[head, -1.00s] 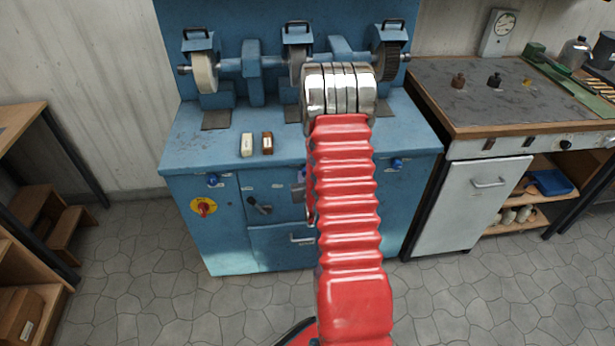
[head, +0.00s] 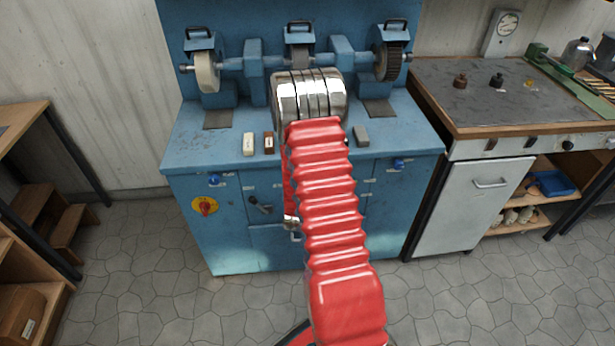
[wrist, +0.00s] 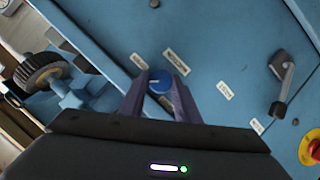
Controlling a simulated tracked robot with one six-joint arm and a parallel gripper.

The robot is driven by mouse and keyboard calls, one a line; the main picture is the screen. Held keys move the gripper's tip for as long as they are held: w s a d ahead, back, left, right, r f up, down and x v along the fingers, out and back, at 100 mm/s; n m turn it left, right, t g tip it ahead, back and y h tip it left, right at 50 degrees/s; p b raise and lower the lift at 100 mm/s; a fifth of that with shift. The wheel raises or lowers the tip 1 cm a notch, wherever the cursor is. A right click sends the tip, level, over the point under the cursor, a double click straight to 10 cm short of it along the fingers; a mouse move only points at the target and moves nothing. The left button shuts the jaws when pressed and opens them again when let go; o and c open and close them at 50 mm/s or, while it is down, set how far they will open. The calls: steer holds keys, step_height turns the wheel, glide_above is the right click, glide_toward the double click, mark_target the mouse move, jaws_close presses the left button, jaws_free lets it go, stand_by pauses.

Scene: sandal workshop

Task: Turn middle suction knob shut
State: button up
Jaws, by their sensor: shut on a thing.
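The middle suction knob (wrist: 160,82) is a round blue knob with a pale pointer mark, on the machine's blue front. In the wrist view my gripper (wrist: 159,86) has its two purple fingers on either side of the knob, shut on it. In the head view my red arm hides the middle knob and most of the gripper. The left blue knob (head: 214,180) and the right blue knob (head: 399,164) show on the front of the blue machine (head: 225,235).
A dark lever (wrist: 284,82) and a red-and-yellow switch (wrist: 312,150) are on the same front. Grinding wheels (head: 206,73) stand above it. A workbench (head: 460,110) stands close at right.

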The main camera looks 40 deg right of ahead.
steer(key=shift+w+a, duration=0.2)
steer(key=shift+a, duration=0.05)
steer(key=o, duration=0.8)
steer(key=shift+c, duration=0.2)
steer(key=shift+o, duration=1.4)
steer(key=shift+d, duration=0.15)
steer(key=shift+s, duration=0.1)
